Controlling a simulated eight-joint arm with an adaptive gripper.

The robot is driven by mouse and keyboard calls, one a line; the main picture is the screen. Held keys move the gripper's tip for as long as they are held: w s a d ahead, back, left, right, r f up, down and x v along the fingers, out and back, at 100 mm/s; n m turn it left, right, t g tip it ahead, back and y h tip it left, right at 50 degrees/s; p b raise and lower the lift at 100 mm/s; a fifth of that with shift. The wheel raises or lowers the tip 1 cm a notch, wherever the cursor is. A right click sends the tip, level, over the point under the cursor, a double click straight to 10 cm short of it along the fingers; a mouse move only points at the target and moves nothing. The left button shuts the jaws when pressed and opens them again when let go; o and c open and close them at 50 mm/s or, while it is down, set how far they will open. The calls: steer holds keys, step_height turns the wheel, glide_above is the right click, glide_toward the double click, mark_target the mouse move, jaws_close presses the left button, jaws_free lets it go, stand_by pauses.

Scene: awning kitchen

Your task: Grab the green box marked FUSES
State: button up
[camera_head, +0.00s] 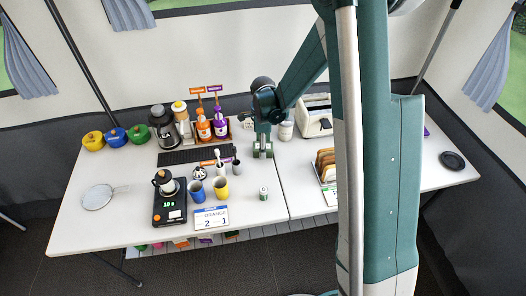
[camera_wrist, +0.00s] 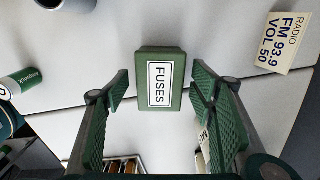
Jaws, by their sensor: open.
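The green box marked FUSES (camera_wrist: 160,80) lies on the white table in the wrist view, its white label facing up towards the camera. My gripper (camera_wrist: 161,86) is open, with one finger on each side of the lower part of the box in the picture. A gap shows between each finger and the box, and I cannot tell how far above the table the fingertips are. In the head view my gripper (camera_head: 263,151) points down over the middle of the table. I cannot make out the box there.
A radio card (camera_wrist: 282,42) stands at upper right in the wrist view, a green-labelled can (camera_wrist: 20,83) at left.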

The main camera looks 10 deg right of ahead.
steer(key=shift+f, duration=0.35)
stand_by(0.3)
steer(key=c, duration=1)
